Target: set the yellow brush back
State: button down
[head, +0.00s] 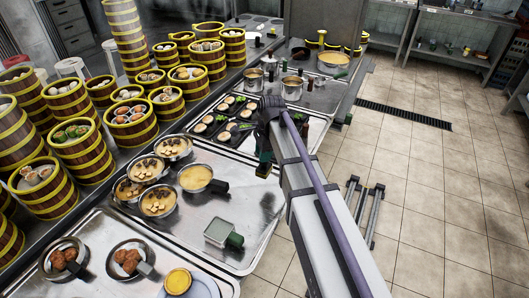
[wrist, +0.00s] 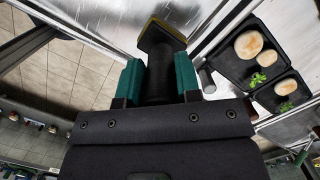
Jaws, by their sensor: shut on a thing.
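My gripper (wrist: 159,76) has green fingers and is shut on the dark handle of the yellow brush (wrist: 163,34) in the wrist view. The brush head is dark with a yellow edge and points away from the fingers, over the metal counter. In the head view my gripper (head: 264,164) hangs over the counter's floor-side edge, beside the dark trays. I cannot make out the brush there; my arm covers much of that spot.
Dark trays (head: 222,124) with buns and greens lie behind my gripper; one shows in the wrist view (wrist: 240,72). Pans (head: 159,201) of food stand left of it, with steamer towers (head: 130,125) beyond. Bare metal counter (head: 262,207) lies in front. Tiled floor is at right.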

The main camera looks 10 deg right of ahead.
aim_at(263, 166)
jog(key=shift+f+b, duration=2.75)
jog(key=shift+f, duration=0.2)
jog(key=shift+f+b, duration=0.55)
jog(key=shift+b, duration=0.05)
jog(key=c, duration=0.7)
grip_release()
jog(key=shift+c, duration=0.2)
jog(key=r+p, duration=0.3)
jog(key=d+r+p, duration=0.1)
jog(key=r+p, duration=0.7)
jog(key=shift+d, duration=0.35)
jog(key=shift+f, duration=0.1)
